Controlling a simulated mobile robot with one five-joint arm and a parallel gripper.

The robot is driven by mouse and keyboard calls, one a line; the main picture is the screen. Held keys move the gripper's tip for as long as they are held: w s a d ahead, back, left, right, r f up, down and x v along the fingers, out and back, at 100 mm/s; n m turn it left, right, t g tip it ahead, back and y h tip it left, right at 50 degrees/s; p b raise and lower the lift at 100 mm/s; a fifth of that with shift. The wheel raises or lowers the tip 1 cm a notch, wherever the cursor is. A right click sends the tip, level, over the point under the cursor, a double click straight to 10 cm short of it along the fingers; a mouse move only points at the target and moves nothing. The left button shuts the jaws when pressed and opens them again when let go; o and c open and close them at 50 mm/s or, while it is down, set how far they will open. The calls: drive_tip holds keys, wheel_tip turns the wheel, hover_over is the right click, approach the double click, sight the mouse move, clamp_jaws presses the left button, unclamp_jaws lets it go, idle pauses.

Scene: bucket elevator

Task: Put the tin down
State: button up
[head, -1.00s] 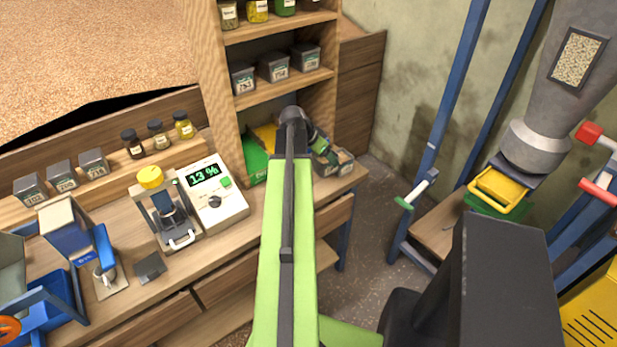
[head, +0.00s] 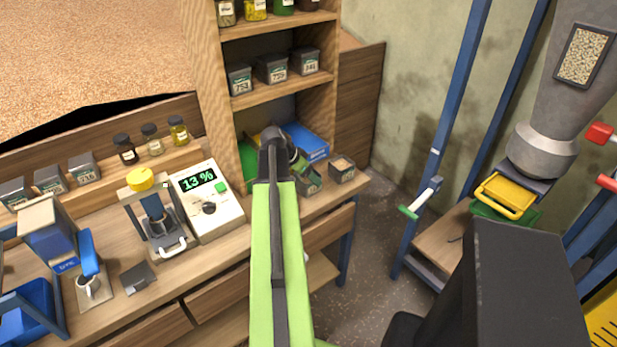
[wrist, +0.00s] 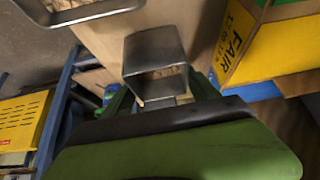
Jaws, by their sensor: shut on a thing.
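My gripper (head: 298,166) is at the right end of the wooden bench, below the shelves. It is shut on a small dark grey tin (head: 311,184), which shows just beyond the fingers. In the wrist view, the tin (wrist: 153,52) sits between the green fingers of my gripper (wrist: 160,97). The tin is at about bench height; I cannot tell whether its base touches the wood. The arm hides part of it.
A second open tin with grain (head: 342,168) stands to its right near the bench corner. A blue box (head: 308,143) lies behind. The moisture meter (head: 208,200) stands to the left. Bare bench top lies between the meter and my gripper.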

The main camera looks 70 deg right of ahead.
drive_tip(key=shift+f, duration=0.2)
drive_tip(key=o, duration=1.5)
drive_tip(key=shift+o, duration=0.2)
drive_tip(key=shift+r, duration=0.1)
drive_tip(key=shift+r, duration=0.15)
drive_tip(key=p+v, duration=1)
drive_tip(key=v, duration=0.2)
